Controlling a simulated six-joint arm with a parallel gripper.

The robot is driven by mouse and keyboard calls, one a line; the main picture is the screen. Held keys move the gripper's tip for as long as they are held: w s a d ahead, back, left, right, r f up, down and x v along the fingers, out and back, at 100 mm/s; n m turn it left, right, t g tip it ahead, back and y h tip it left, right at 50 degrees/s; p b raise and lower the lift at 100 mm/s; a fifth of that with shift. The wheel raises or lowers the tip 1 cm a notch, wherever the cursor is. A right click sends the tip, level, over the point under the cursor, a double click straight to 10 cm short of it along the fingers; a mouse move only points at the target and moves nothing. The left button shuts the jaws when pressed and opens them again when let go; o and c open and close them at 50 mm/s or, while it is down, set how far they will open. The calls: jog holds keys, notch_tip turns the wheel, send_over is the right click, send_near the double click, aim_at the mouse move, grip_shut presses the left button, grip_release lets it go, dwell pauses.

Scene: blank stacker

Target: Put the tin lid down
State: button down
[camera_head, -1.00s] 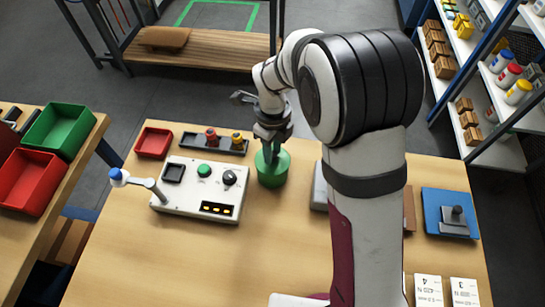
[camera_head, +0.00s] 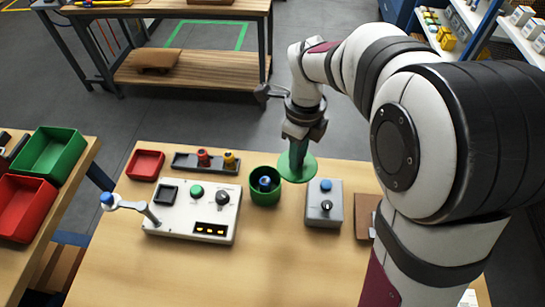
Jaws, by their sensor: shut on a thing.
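The green tin lid (camera_head: 298,173) is a flat disc with my gripper (camera_head: 298,158) shut on it from above. It is held to the right of and slightly behind the green tin (camera_head: 264,195), clear of the tin's mouth. The tin stands upright and open on the table, with a blue-topped thing (camera_head: 265,184) inside. I cannot tell whether the lid touches the table (camera_head: 185,275). The fingertips are partly hidden against the green of the lid.
A grey box with a blue button (camera_head: 324,208) stands right of the tin. A white control panel (camera_head: 182,224) with a lever stands left. Behind it are a red tray (camera_head: 146,164) and a dark rack (camera_head: 185,163). Free table lies in front.

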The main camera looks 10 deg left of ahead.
jog(key=d, duration=0.1)
jog(key=d+r, duration=0.2)
jog(key=d, duration=0.1)
jog(key=shift+s, duration=0.4)
jog(key=s+f+n, duration=0.6)
jog(key=s+n, duration=0.3)
jog(key=a+f, duration=0.2)
jog(key=a, duration=0.1)
jog(key=a+f, duration=0.3)
jog(key=a, duration=0.1)
jog(key=s+a+f, duration=0.1)
jog(key=a+f, duration=0.1)
jog(key=a, duration=0.1)
jog(key=shift+a+f, duration=0.3)
notch_tip(320, 180, down, 4)
jog(key=shift+w+a+f, duration=0.1)
jog(key=shift+a, duration=0.05)
jog(key=shift+f, duration=0.1)
jog(key=c, duration=0.6)
grip_release()
